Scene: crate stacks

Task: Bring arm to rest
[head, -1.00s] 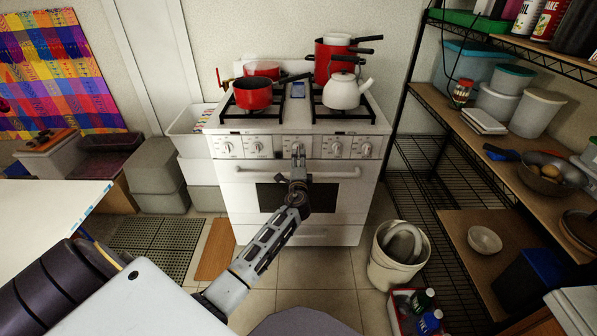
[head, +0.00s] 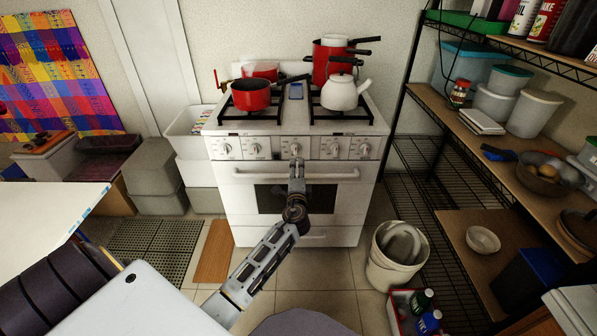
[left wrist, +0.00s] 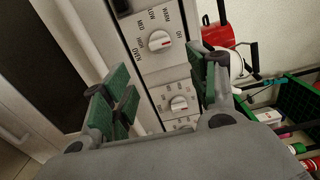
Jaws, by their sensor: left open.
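My left gripper (head: 297,170) is in front of the white stove (head: 235,205), just below its middle knob (head: 295,150) and by the oven door handle. In the left wrist view my left gripper (left wrist: 163,75) has its two green-padded fingers spread apart with nothing between them. Beyond the gap are a stove knob (left wrist: 160,41) and another knob (left wrist: 178,104), both apart from the fingers. My left arm reaches up from the lower left. My right gripper is not seen.
A red pot (head: 251,95) and a white kettle (head: 345,93) stand on the stove top. A white bin (head: 384,275) and a crate of bottles (head: 400,312) stand on the floor at right. A wire shelf (head: 405,75) is at right, a white table (head: 40,215) at left.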

